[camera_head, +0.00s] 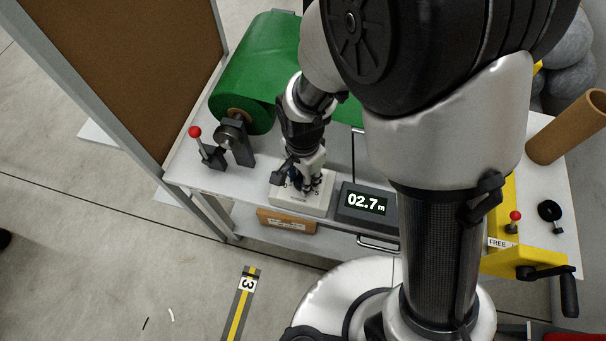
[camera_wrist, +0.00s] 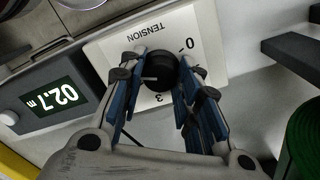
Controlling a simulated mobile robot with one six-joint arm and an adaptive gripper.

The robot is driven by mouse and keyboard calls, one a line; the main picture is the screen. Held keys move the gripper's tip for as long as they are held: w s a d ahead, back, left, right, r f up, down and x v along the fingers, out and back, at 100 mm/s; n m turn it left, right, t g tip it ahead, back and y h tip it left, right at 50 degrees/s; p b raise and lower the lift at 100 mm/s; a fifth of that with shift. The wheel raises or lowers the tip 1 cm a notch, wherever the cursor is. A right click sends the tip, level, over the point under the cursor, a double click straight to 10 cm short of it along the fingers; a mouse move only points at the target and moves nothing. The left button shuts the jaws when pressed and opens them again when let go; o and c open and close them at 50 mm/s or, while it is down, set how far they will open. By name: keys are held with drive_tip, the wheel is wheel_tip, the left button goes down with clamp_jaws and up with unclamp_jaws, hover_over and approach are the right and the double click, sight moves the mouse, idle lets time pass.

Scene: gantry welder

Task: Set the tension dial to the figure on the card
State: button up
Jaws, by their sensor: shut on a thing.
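The tension dial is a round black knob (camera_wrist: 160,68) on a white panel (camera_wrist: 108,48) marked TENSION, which reads upside down in the wrist view. A 0 and a 3 show on the panel; other figures are hidden by my fingers. A small pale mark shows on the knob, but which figure it points at I cannot tell. My gripper (camera_wrist: 160,82) has its blue-padded fingers on both sides of the knob, shut on it. In the head view my gripper (camera_head: 305,188) comes down over the white panel (camera_head: 288,200) and hides the knob. I make out no readable card.
A display reading 02.7 m (camera_head: 366,203) stands right beside the panel. A green roll (camera_head: 250,80), a red-knobbed lever (camera_head: 205,148) and a brown board (camera_head: 120,60) are at left. A yellow frame with a crank (camera_head: 545,272) and a cardboard tube (camera_head: 570,130) are at right.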

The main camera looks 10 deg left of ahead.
drive_tip(key=shift+c, duration=0.2)
drive_tip(key=n+p, duration=0.1)
drive_tip(key=n, duration=0.5)
drive_tip(key=shift+n, duration=0.3)
drive_tip(key=n+p, duration=0.1)
drive_tip(key=n, duration=0.6)
drive_tip(key=shift+p, duration=0.3)
drive_tip(key=n, duration=0.6)
drive_tip(key=shift+n+p, duration=0.3)
drive_tip(key=shift+p, duration=0.05)
drive_tip(key=n, duration=0.6)
drive_tip(key=shift+p, duration=0.3)
drive_tip(key=shift+n, duration=0.4)
drive_tip(key=o, duration=1.1)
drive_tip(key=shift+c, duration=0.2)
